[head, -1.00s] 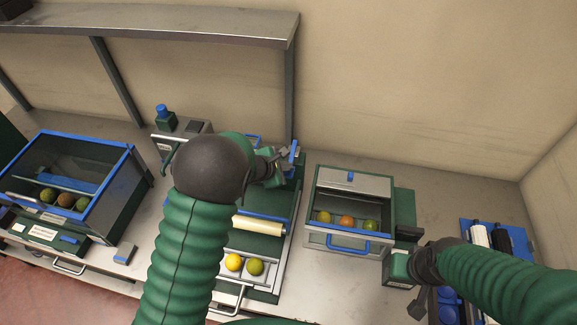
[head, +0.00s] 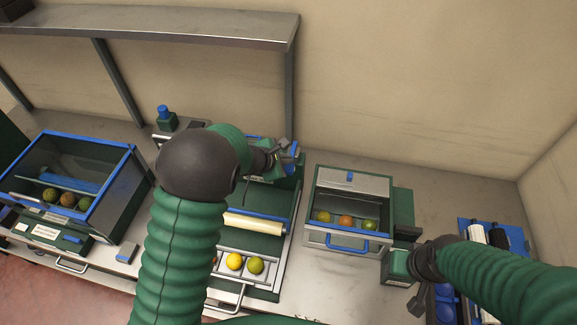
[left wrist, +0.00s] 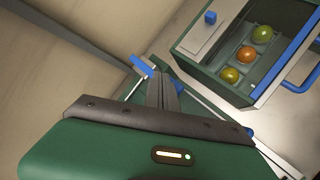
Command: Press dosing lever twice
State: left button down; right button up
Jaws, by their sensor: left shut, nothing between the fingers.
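A small blue lever (left wrist: 142,66), which looks like the dosing lever, sits on a green and grey station at the table's back middle. In the head view its blue part (head: 292,149) is partly covered by my left gripper (head: 284,152). My left gripper's fingers (left wrist: 162,84) are shut and empty. In the left wrist view their tips are close beside the blue lever; I cannot tell whether they touch it. My right gripper (head: 419,298) hangs low at the right, far from the lever, and its finger gap is unclear.
A grey bin (head: 348,237) with a blue handle and several fruits stands right of the station. A tray (head: 226,260) with two fruits lies in front of the station. A glass-fronted box (head: 127,178) stands left. A shelf (head: 230,26) overhangs the back left.

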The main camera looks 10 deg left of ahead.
pick_arm(q)
notch_tip(320, 180, up, 5)
jog(key=p, duration=0.2)
jog(key=shift+p, duration=0.35)
jog(key=shift+f, duration=0.15)
dwell(2.0)
